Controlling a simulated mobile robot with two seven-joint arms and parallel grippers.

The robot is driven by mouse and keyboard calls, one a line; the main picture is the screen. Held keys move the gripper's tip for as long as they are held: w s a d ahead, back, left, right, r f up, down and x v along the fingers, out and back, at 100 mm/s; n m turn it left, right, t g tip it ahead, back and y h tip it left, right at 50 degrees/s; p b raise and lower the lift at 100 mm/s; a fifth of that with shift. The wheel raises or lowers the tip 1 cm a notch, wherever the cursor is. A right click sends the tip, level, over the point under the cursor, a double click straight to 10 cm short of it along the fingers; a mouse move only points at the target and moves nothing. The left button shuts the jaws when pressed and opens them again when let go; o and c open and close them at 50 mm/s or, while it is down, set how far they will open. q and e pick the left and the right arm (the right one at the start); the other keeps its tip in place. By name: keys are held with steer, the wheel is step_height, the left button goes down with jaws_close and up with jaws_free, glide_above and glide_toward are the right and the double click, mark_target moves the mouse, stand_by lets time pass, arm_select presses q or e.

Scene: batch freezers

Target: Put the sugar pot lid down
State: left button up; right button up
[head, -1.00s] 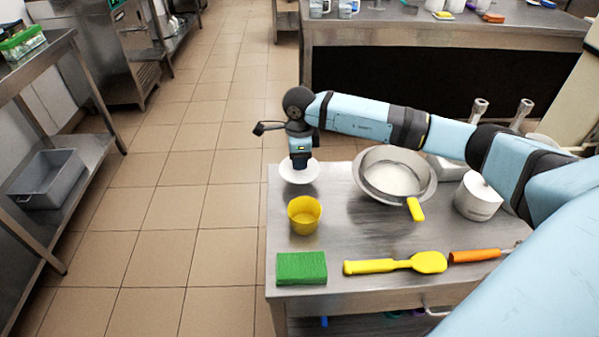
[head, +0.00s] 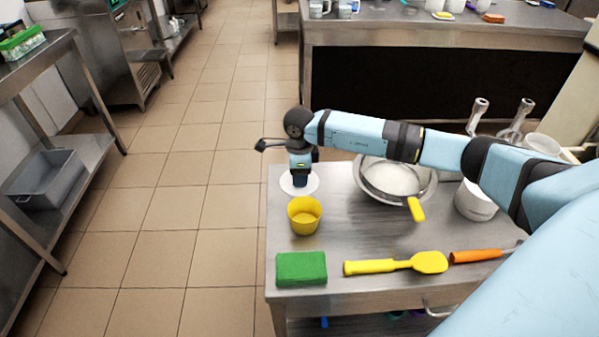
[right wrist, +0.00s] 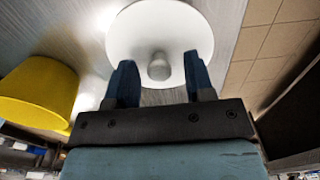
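The white round sugar pot lid (head: 313,186) lies on the back left corner of the steel table (head: 350,255), apparently resting on its top. My right gripper (head: 300,184) is low over it, pointing down. In the right wrist view the lid (right wrist: 120,35) shows its knob (right wrist: 158,67) between my two fingers (right wrist: 160,80), with a visible gap on each side, so the gripper is open. A white pot (head: 475,201) stands at the table's right, partly hidden by my right arm. My left gripper is not in view.
A yellow cup (head: 304,215) stands close in front of the lid; it also shows in the right wrist view (right wrist: 38,90). A sieve in a steel bowl (head: 372,200), a green sponge (head: 301,268), a yellow spatula (head: 428,262) and an orange-handled tool (head: 474,256) are also on the table.

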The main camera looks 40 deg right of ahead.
step_height(320, 180, up, 12)
steer(key=shift+r+p, duration=0.25)
steer(key=shift+p, duration=0.05)
stand_by(0.4)
stand_by(0.4)
